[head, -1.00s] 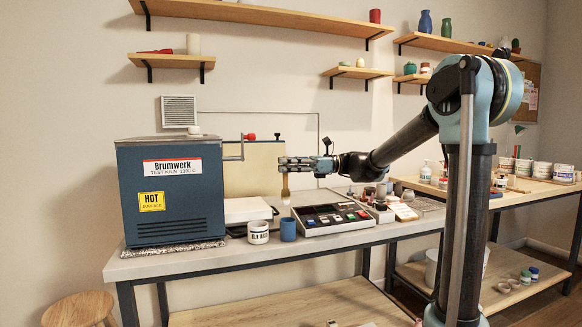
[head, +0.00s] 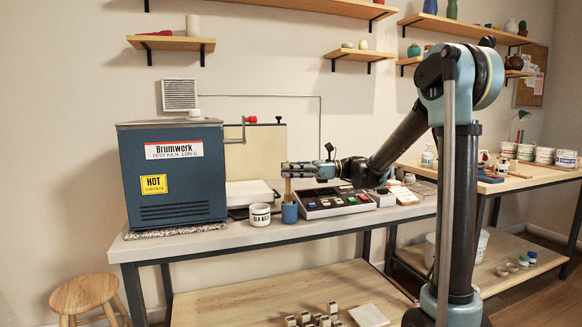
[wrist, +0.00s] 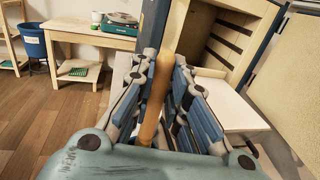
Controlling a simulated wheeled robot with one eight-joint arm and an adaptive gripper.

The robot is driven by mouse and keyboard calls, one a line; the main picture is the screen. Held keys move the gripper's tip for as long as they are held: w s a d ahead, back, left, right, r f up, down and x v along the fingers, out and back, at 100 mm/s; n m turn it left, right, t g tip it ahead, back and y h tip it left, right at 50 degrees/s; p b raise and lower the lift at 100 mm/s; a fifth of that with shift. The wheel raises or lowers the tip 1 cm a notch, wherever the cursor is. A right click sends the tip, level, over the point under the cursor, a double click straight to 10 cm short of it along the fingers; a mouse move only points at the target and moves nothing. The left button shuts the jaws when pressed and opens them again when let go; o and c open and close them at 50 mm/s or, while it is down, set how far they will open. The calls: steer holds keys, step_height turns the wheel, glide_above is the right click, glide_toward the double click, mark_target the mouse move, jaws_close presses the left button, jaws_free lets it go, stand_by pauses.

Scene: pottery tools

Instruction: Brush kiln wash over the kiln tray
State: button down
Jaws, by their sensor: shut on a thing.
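My gripper (head: 288,170) is shut on a brush (head: 288,188), which points down with its lower end at the mouth of a blue cup (head: 289,213). The cup's rim hides the bristles, and I cannot tell how deep they are. In the wrist view, the brush's wooden handle (wrist: 158,92) stands between the two fingers. A jar with a dark-lettered label (head: 260,215) stands just left of the cup. A pale flat slab, seemingly the kiln tray (head: 250,191), lies behind the jar and cup. It also shows before the open kiln in the wrist view (wrist: 228,108).
The blue kiln (head: 172,180) with a hot-surface label stands at left, its pale door (head: 262,150) open. A control box (head: 335,203) sits right of the cup, close under my arm. A stool (head: 85,292) stands on the floor at left.

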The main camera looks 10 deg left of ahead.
steer(key=shift+f, duration=1.7)
steer(key=c, duration=1.5)
jaws_free()
